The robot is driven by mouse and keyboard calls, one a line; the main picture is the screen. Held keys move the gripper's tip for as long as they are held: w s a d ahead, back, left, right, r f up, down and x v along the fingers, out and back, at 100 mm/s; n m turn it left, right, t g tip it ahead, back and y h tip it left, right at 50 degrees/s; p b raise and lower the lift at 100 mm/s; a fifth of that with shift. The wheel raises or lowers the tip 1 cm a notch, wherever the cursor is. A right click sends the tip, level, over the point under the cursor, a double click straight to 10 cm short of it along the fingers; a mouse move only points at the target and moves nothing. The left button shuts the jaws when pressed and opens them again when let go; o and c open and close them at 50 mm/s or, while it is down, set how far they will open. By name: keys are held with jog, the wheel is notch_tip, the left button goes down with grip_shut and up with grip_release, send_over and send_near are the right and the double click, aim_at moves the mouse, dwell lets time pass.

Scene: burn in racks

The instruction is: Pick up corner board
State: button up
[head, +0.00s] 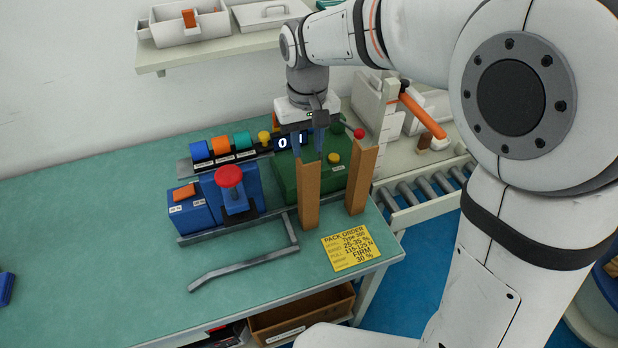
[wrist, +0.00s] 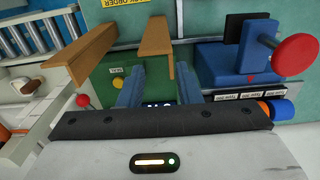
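Two tall brown corner boards stand upright at the right end of the green bench. The left board (head: 309,195) is directly under my gripper (head: 308,155); the right board (head: 361,180) stands apart from it. In the wrist view, one board (wrist: 157,36) is just beyond my gripper's fingertips (wrist: 158,68), and the other board (wrist: 92,52) is to its left. My gripper's two blue fingers are apart, with nothing visible between them. The fingertips are close to the left board's top; I cannot tell whether they touch it.
A blue device with a red knob (head: 229,177) stands left of the boards, and a green block (head: 285,180) behind them. A yellow pack order card (head: 350,248) lies in front. A bent grey bar (head: 245,265) lies on the bench. A roller conveyor (head: 425,188) is at right.

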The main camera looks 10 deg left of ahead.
aim_at(300, 160)
jog(key=shift+a+f, duration=0.6)
jog(key=f, duration=0.2)
jog(key=f+p, duration=0.1)
jog(key=f, duration=0.3)
jog(key=shift+a+f, duration=0.25)
jog(key=shift+f, duration=0.1)
jog(key=shift+c, duration=0.4)
grip_shut()
